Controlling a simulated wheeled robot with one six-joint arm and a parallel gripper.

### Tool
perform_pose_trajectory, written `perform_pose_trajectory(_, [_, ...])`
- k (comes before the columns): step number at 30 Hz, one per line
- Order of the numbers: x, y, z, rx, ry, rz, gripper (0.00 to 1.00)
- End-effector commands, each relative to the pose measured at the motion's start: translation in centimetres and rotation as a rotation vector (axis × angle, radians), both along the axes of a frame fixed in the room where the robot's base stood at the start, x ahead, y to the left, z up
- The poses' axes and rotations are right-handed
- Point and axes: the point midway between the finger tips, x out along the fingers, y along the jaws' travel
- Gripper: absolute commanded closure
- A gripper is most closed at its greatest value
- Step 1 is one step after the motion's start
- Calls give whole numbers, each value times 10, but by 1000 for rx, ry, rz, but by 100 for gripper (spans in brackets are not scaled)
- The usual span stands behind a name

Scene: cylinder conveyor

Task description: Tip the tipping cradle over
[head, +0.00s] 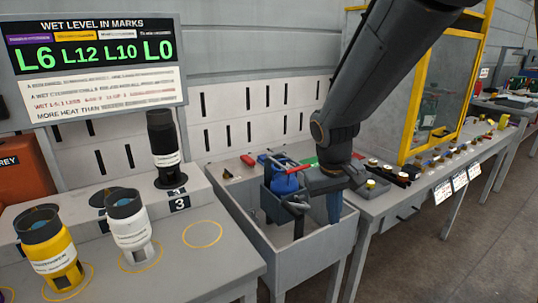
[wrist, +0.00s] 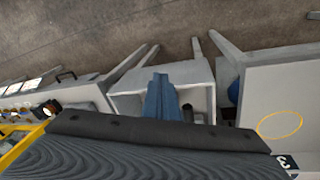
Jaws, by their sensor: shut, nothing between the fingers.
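The tipping cradle (head: 272,204) appears to be the dark holder above the open grey bin in the head view. A blue vessel (head: 285,182) sits in it and looks upright. My gripper (head: 334,208) is just right of the cradle, pointing down into the bin, with its blue fingers shut and empty. Its wrist partly hides the cradle's right side, so I cannot tell whether they touch. In the wrist view the blue fingers (wrist: 160,100) show over the bin, and a dark post (wrist: 187,113) stands beside them. The cradle cannot be made out clearly there.
The grey bin (head: 300,249) stands between two tables. The left one holds yellow (head: 49,251), white (head: 130,222) and black (head: 162,145) cylinders and an empty yellow ring (head: 202,234). The right table (head: 378,205) carries small parts and a yellow-framed booth (head: 447,90).

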Motion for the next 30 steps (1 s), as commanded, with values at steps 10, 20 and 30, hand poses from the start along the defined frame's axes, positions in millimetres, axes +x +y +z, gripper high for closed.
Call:
perform_pose_trajectory(10, [178,179,77,-145,-313,239,100])
perform_pose_trajectory(20, [205,227,95,-161,-398,277,100])
perform_pose_trajectory(30, [208,224,90,-162,-395,276,100])
